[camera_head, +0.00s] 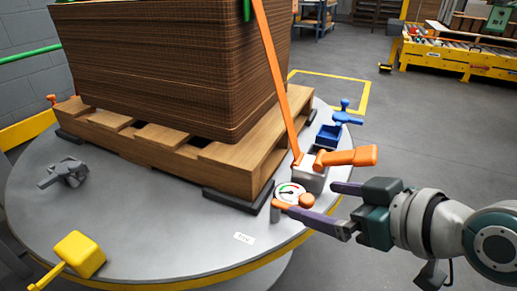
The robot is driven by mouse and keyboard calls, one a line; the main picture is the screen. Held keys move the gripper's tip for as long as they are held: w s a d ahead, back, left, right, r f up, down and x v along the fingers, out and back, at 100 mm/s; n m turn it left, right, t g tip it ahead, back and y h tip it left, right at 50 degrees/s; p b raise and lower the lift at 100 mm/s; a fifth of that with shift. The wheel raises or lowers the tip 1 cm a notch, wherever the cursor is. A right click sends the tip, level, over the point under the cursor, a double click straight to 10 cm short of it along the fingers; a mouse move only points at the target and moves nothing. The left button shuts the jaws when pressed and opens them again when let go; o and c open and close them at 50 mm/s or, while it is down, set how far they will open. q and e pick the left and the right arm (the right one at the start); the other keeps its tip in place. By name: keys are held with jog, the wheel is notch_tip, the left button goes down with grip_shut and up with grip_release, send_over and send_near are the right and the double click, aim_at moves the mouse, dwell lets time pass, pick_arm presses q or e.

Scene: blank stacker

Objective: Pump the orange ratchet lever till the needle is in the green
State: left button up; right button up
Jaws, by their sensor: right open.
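The orange ratchet lever (347,157) sticks out to the right from a grey ratchet housing (309,178) at the foot of an orange strap (277,75). A round white gauge (289,190) with red and green marks stands just in front of the housing. Its needle is too small to read surely. An orange knob (306,200) sits beside the gauge. My right gripper (314,198) is open and empty, pointing left. Its upper finger is below and in front of the lever, apart from it in the picture; its lower finger reaches across near the knob. My left gripper is not in view.
A tall stack of brown blanks (170,60) stands on a wooden pallet (235,177) on a round grey turntable (150,235).

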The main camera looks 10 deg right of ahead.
dwell(0.3)
jog(key=p+v, duration=0.8)
jog(key=v, duration=0.2)
jog(key=s+a+r+g+p, duration=0.1)
jog(key=s+a+r+p, duration=0.1)
jog(key=r+p, duration=0.55)
jog(key=s+a+r+g+p, duration=0.1)
jog(key=s+a+r+p, duration=0.1)
jog(key=r+p, duration=0.55)
jog(key=s+a+r+g+p, duration=0.2)
jog(key=s+r+p, duration=0.1)
jog(key=r+p, duration=0.45)
jog(key=s+d+r+m+g+h+p, duration=0.1)
jog(key=s+d+r+h+p, duration=0.15)
jog(key=r+p, duration=0.55)
jog(key=s+d+r+m+g+h+p, duration=0.1)
jog(key=s+r+p, duration=0.2)
jog(key=r+p, duration=0.45)
jog(key=s+d+r+m+g+h+p, duration=0.1)
jog(key=s+d+r+h+p, duration=0.15)
jog(key=r+p, duration=0.6)
notch_tip(320, 180, up, 37)
jog(key=y+p, duration=0.1)
jog(key=p, duration=3.1)
jog(key=shift+a, duration=0.3)
